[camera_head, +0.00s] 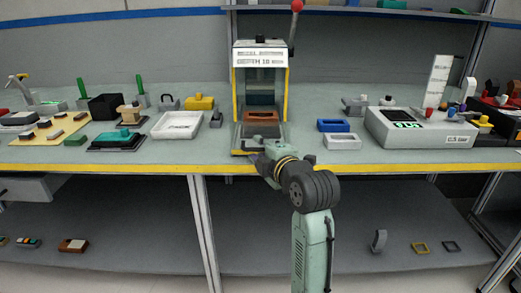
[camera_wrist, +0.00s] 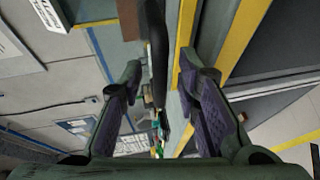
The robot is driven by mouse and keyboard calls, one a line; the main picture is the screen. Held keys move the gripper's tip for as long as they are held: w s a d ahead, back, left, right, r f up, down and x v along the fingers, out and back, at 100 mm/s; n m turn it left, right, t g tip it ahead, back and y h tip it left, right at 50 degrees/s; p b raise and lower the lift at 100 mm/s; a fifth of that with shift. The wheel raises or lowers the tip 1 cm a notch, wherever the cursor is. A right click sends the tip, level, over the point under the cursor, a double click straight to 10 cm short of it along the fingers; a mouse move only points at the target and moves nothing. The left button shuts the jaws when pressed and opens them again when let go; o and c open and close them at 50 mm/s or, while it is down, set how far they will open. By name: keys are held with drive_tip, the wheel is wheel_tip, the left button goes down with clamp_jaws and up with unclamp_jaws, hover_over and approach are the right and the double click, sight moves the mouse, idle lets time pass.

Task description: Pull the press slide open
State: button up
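The press (camera_head: 260,75) stands near the middle of the bench, with a white sign on top, yellow side posts and a red-knobbed lever (camera_head: 296,8). Its slide (camera_head: 248,131) lies low between the posts, with a brown-orange block (camera_head: 261,116) on it. My gripper (camera_head: 258,160) is at the bench's front edge, just in front of the slide. In the wrist view my gripper (camera_wrist: 160,68) is open, its purple-padded fingers apart. A dark upright bar (camera_wrist: 157,45), seemingly the slide's handle, shows between them. I cannot tell whether either finger touches it.
A white tray (camera_head: 160,126) and several small parts stand left of the press. Blue (camera_head: 333,125) and white (camera_head: 342,141) frames and a grey tester box (camera_head: 421,131) stand to the right. The yellow bench edge (camera_head: 130,168) runs below my gripper.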

drive_tip(key=v, duration=1.2)
drive_tip(key=shift+r, duration=0.1)
